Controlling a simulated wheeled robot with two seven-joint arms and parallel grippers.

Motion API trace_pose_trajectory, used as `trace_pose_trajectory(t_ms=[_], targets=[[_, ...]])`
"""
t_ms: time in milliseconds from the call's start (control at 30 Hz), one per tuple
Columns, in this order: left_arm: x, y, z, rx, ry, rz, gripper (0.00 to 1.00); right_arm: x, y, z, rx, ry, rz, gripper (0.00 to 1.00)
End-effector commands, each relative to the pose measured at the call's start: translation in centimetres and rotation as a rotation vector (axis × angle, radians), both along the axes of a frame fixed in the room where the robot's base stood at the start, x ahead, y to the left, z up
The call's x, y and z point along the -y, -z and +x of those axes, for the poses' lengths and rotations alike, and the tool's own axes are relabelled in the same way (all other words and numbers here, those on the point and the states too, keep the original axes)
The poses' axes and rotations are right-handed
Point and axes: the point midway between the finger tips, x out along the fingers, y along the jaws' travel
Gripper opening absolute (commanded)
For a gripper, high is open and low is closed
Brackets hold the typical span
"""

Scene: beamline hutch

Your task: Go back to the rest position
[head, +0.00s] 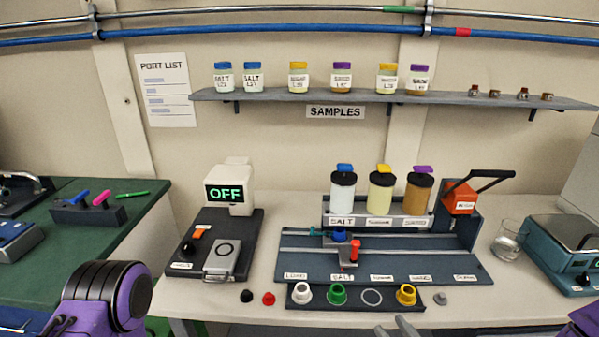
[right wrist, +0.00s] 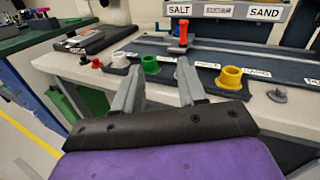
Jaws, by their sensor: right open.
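My right gripper (head: 392,327) shows only its grey fingertips at the bottom edge of the head view. In the right wrist view the right gripper (right wrist: 160,68) is open, with nothing between its fingers. It is in front of the table's front edge, with the tray of cups beyond it and apart from it. My left arm (head: 105,297) shows as a purple and black link at the lower left of the head view. My left gripper is out of view.
A dark tray (head: 384,299) with white, green and yellow cups lies at the front of the table. Behind it stand a railed board (head: 300,268) and three sample hoppers (head: 380,196). The OFF-display device (head: 232,188) is left. A glass beaker (head: 507,246) stands right.

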Motion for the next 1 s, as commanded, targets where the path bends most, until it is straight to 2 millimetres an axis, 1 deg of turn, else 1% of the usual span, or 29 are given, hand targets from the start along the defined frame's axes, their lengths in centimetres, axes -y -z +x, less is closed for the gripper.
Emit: trace_pose_trajectory(t_ms=[233,367,467,533,567,633,667,700,733,767,800,867,900,1000], targets=[[0.0,0.0,0.1,0.002,0.001,0.0,0.38,0.5,1.3,0.1,0.03,0.015,-0.27,0.41],[0.0,0.0,0.1,0.001,0.0,0.0,0.38,1.1,2.7,0.3,0.029,0.022,-0.501,0.41],[0.0,0.1,0.1,0.001,0.0,0.0,0.38,1.8,4.6,0.2,0.012,0.005,-0.735,0.41],[0.0,0.1,0.1,0.001,0.0,0.0,0.38,2.4,6.5,-0.2,-0.016,-0.027,-0.931,0.41],[0.0,0.2,0.0,0.001,0.0,0.0,0.38,2.8,7.6,-0.5,-0.033,-0.053,-1.03,0.41],[0.0,0.3,0.1,0.001,0.0,0.0,0.38,3.7,10.5,-1.6,-0.08,-0.142,-1.278,0.41],[0.0,0.5,0.1,0.001,0.0,0.0,0.38,4.3,12.1,-2.5,-0.109,-0.204,-1.404,0.41],[0.0,0.6,0.1,0.001,0.0,0.0,0.38,5.2,14.5,-3.9,-0.152,-0.314,-1.58,0.41],[0.0,0.8,0.1,0.001,0.0,0.0,0.38,6.0,16.4,-5.4,-0.187,-0.42,-1.718,0.41],[0.0,1.0,0.1,0.001,0.0,0.0,0.38,6.9,18.3,-7.1,-0.224,-0.542,-1.846,0.41],[0.0,1.2,0.1,0.001,0.0,0.0,0.38,8.1,20.5,-9.5,-0.267,-0.71,-1.986,0.41],[0.0,1.4,0.1,0.001,0.0,0.0,0.38,9.6,23.0,-12.9,-0.327,-0.939,-2.124,0.41],[0.0,1.6,0.1,0.001,0.0,0.0,0.38,10.5,24.2,-14.9,-0.367,-1.06,-2.175,0.41],[0.0,2.0,0.1,0.001,0.0,0.0,0.38,11.7,26.1,-18.8,-0.439,-1.22,-2.218,0.41]])
